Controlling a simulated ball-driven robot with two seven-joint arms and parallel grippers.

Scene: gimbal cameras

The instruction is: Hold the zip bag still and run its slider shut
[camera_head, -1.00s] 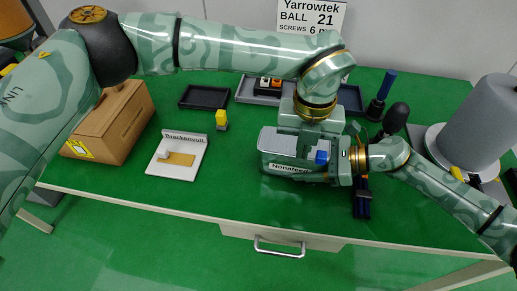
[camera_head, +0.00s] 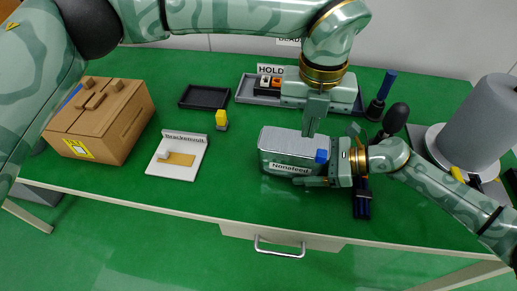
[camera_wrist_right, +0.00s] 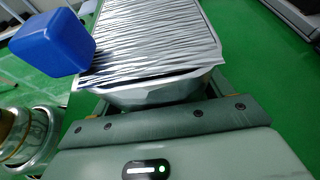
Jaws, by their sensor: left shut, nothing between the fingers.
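The zip bag (camera_head: 288,143) is a silver block-shaped pack labelled "Nonafeed", lying on the green table. Its blue slider (camera_head: 322,156) is at the bag's right end, near my right gripper. In the right wrist view the ridged silver bag (camera_wrist_right: 155,42) lies straight ahead of the palm, with the blue slider (camera_wrist_right: 52,42) at upper left. My right gripper (camera_head: 322,174) is at the bag's right end, one finger along the front side; the other finger is hidden. My left gripper (camera_head: 309,132) points down, shut and empty, at the bag's back edge, apart from the slider.
A wooden box (camera_head: 103,118) and a white "Brackenmill" board (camera_head: 178,157) stand to the left. A yellow-topped block (camera_head: 222,119) and black tray (camera_head: 204,97) are behind. A large grey cylinder (camera_head: 481,123) stands right. The table front is clear.

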